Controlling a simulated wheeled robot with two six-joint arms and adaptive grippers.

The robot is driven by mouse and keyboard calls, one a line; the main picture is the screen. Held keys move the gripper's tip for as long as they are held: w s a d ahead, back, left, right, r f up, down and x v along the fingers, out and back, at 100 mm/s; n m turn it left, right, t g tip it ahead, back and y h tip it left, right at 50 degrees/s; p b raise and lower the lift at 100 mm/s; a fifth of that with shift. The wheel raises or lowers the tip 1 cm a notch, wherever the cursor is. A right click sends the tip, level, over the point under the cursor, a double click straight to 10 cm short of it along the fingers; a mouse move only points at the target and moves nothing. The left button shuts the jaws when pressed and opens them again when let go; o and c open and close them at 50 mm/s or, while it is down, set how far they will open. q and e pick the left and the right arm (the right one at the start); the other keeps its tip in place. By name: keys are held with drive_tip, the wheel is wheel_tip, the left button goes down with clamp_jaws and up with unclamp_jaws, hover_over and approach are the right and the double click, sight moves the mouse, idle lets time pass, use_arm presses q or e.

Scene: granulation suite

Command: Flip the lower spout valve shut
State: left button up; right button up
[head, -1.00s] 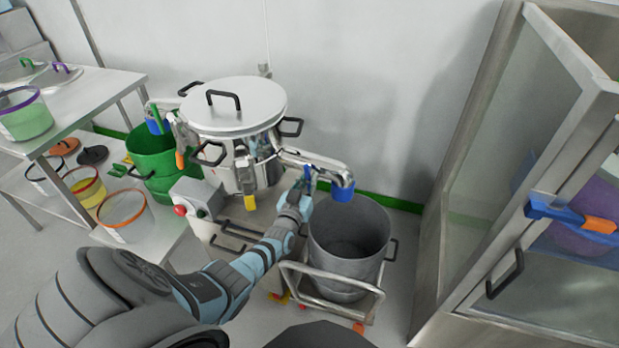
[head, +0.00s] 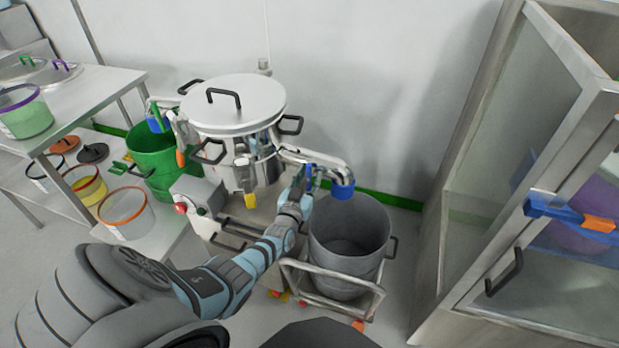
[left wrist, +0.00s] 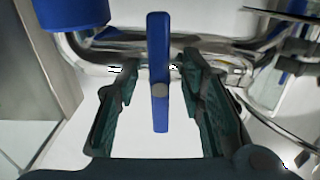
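The steel spout (head: 318,158) runs right from the lidded vessel (head: 235,105) and ends in a blue-tipped outlet (head: 342,190) above a grey bin. A blue valve handle (head: 309,180) sits on this spout, close to my left gripper (head: 299,190). In the left wrist view the blue handle (left wrist: 160,95) stands upright in the picture between the two dark green fingers of my left gripper (left wrist: 155,70). Gaps show on both sides, so the gripper is open around the handle without visibly gripping it. My right gripper is not in view.
The grey bin (head: 335,262) stands on a wheeled trolley below the spout. A glass-doored cabinet (head: 480,180) is at right. A shelved table (head: 75,110) with tubs and a green bucket (head: 152,165) are at left.

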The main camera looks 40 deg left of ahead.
use_arm(q)
drive_tip(key=v, duration=1.2)
